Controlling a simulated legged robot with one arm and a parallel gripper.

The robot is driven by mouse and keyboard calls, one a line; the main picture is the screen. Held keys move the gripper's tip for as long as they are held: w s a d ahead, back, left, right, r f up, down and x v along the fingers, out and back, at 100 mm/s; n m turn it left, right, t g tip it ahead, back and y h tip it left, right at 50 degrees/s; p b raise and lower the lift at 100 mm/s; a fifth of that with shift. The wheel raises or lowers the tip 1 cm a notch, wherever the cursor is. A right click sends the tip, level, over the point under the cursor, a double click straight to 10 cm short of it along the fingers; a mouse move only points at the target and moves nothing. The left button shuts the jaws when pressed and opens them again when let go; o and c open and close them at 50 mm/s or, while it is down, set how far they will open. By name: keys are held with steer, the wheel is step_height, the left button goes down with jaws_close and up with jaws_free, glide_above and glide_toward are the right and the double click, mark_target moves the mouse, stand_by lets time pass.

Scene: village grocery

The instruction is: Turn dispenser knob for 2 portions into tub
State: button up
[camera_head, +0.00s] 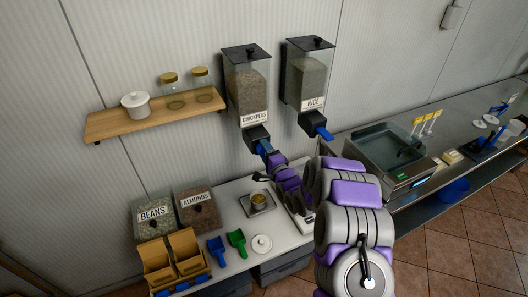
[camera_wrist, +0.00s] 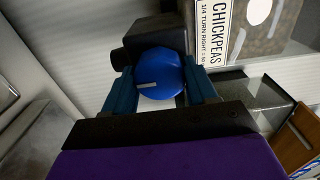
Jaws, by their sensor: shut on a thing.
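The chickpeas dispenser (camera_head: 249,92) hangs on the wall, left of the rice dispenser (camera_head: 308,75). Its round blue knob (camera_wrist: 160,75) sits between the two fingers of my gripper (camera_wrist: 162,92) in the wrist view, with a light mark pointing roughly sideways. My gripper is shut on the knob. In the head view my gripper (camera_head: 268,152) is at the dispenser's black outlet (camera_head: 257,134), and my arm hides part of it. A small tub (camera_head: 259,201) stands on a dark tray (camera_head: 247,207) on the counter below.
Beans (camera_head: 154,217) and almonds (camera_head: 198,208) bins, wooden boxes (camera_head: 158,260), a blue scoop (camera_head: 216,250), a green scoop (camera_head: 236,241) and a white lid (camera_head: 261,244) are on the counter. A wooden shelf (camera_head: 150,121) with jars is on the wall. A scale (camera_head: 385,150) stands right.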

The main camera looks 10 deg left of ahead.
steer(key=shift+d+f, duration=0.15)
steer(key=shift+d, duration=0.05)
steer(key=o, duration=1.1)
steer(key=shift+w+d, duration=0.15)
steer(key=shift+c, duration=0.2)
steer(key=b+v, duration=0.1)
steer(key=v, duration=1.6)
